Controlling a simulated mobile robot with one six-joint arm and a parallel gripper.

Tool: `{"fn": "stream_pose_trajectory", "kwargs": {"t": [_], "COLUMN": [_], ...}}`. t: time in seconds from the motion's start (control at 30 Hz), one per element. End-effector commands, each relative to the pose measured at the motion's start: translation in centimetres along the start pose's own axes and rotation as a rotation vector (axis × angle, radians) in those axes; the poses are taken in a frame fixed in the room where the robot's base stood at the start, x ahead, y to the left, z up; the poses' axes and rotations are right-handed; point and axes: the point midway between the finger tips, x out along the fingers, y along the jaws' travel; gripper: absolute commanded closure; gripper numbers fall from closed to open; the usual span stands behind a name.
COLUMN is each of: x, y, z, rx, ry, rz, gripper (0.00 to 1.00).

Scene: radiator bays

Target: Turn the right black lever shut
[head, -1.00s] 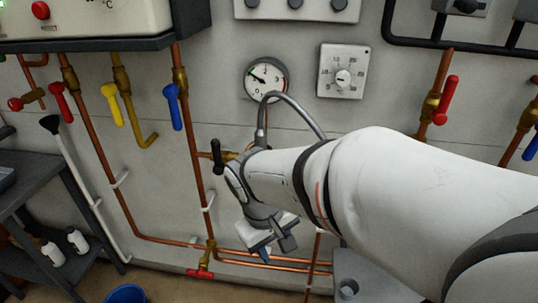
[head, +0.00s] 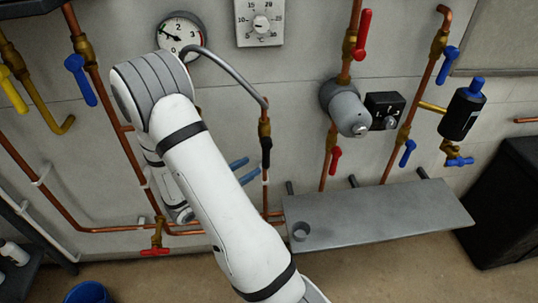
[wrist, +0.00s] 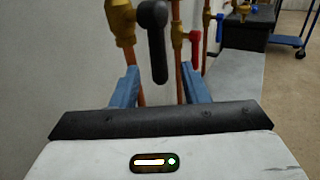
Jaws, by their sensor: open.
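The right black lever (head: 266,152) hangs down from a brass valve (head: 264,128) on a vertical copper pipe in the head view. It points along the pipe. In the wrist view the black lever (wrist: 153,42) also hangs down, ahead of my gripper and between the lines of its two blue fingers. My gripper (head: 243,169) is open and empty, its fingertips just left of the lever and slightly below it. In the wrist view the gripper (wrist: 159,75) shows both fingers apart, and no contact with the lever is visible. The left black lever is hidden behind my arm.
Red levers (head: 363,35) and a grey round fitting (head: 345,107) are on the pipe further right. A red-handled valve (head: 156,251) is low on the left.

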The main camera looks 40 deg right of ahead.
Motion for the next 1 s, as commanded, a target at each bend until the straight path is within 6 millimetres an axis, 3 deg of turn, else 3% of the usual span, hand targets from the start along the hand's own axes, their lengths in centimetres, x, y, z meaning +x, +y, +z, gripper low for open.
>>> {"fn": "stream_pose_trajectory", "kwargs": {"t": [0.5,0.9,1.0], "x": [6.7,7.6,7.6], "y": [0.1,0.2,0.2], "z": [0.0,-0.1,-0.1], "rx": [-0.003,-0.003,-0.003], "ry": [-0.003,-0.003,-0.003], "rz": [0.003,0.007,0.007], "gripper": [0.59,0.59,0.66]}}
